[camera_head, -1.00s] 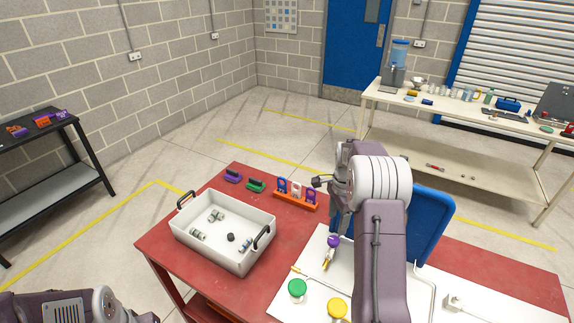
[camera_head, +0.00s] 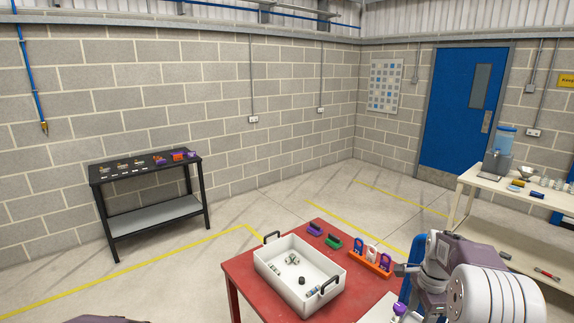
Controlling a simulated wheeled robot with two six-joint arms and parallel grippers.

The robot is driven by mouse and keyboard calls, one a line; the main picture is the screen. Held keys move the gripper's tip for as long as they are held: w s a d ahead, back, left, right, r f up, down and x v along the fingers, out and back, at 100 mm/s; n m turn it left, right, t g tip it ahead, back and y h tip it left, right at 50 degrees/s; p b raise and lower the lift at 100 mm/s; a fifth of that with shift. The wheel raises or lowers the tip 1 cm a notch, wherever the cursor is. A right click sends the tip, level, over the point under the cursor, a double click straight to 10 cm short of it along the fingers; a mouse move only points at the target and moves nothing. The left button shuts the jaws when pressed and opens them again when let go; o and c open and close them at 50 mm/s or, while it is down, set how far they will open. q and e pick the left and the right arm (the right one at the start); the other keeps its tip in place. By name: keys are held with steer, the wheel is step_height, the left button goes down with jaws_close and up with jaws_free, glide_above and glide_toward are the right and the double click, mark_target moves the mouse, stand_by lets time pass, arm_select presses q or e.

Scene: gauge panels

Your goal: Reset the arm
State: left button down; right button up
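My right arm (camera_head: 490,295) comes in at the lower right, over the right part of the red table (camera_head: 245,280). Its wrist end (camera_head: 432,270) is beside a blue panel (camera_head: 416,255), which it partly hides. The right gripper's fingers are not clearly visible, so I cannot tell their opening. A purple-topped item (camera_head: 399,308) shows just below the wrist; I cannot tell whether it is held. Only a dark sliver of my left arm shows at the bottom left edge, and the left gripper is out of view.
A white tray (camera_head: 262,262) with black handles and small fittings stands on the red table. Behind it are purple (camera_head: 315,229) and green (camera_head: 333,243) pieces and an orange rack (camera_head: 370,262). A black table (camera_head: 150,222) stands left, a cream bench (camera_head: 468,182) right. Floor between is clear.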

steer(key=s+a+r+n, duration=0.1)
steer(key=s+a+n, duration=0.25)
steer(key=a, duration=0.75)
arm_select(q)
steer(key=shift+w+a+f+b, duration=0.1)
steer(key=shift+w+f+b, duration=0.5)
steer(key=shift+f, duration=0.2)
arm_select(e)
steer(key=s+a+f+n, duration=0.3)
steer(key=s+n, duration=0.4)
steer(key=s+a+f+n, duration=0.3)
steer(key=s+n, duration=0.4)
steer(key=shift+n, duration=0.35)
steer(key=shift+a, duration=0.15)
